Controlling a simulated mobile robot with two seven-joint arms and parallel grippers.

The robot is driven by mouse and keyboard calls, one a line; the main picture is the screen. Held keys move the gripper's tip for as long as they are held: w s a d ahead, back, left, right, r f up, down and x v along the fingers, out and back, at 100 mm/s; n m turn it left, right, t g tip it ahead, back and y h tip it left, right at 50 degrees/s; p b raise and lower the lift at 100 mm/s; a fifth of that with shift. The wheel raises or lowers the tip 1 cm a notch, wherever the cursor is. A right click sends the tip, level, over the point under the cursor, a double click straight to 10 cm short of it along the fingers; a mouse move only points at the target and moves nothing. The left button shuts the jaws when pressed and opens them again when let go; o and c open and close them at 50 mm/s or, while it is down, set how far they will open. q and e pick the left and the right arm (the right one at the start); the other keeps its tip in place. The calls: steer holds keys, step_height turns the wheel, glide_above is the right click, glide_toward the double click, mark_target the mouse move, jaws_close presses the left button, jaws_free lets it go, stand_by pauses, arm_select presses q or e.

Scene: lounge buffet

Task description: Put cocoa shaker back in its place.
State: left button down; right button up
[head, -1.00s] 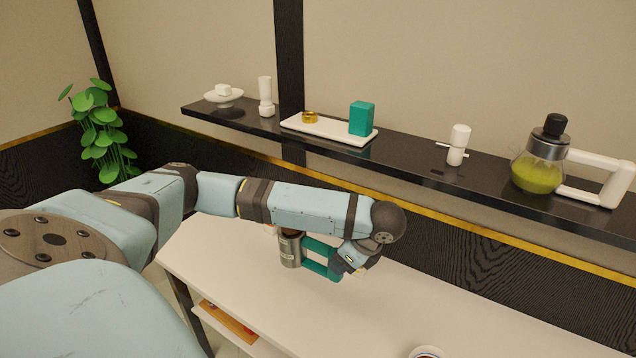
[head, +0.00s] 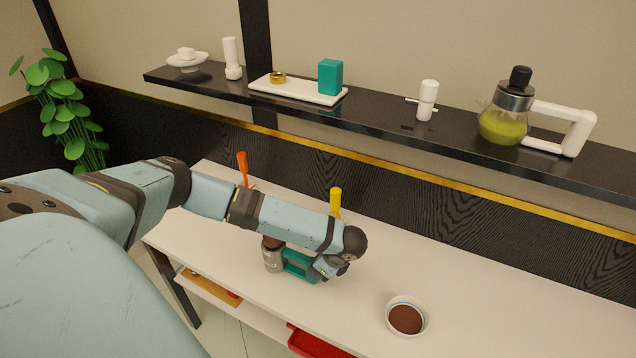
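The cocoa shaker (head: 272,258), a small metal cylinder with a brown upper part, is at the left part of the white table. My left gripper (head: 288,264), with teal fingers, comes at it from the right and is shut on it. The shaker looks upright; my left forearm hides part of its top. I cannot tell whether its base touches the table. My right gripper is not in view.
A bowl of brown powder (head: 406,318) stands on the white table (head: 350,300). Orange (head: 242,166) and yellow (head: 336,200) handles rise behind my arm. The black shelf (head: 380,120) above holds a white tray (head: 300,92), a white grinder-like item (head: 428,100) and a glass pot (head: 505,120).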

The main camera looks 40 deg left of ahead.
arm_select(q)
steer(key=shift+f, duration=0.8)
steer(key=c, duration=0.7)
jaws_free()
steer(key=shift+f, duration=0.1)
steer(key=shift+c, duration=0.2)
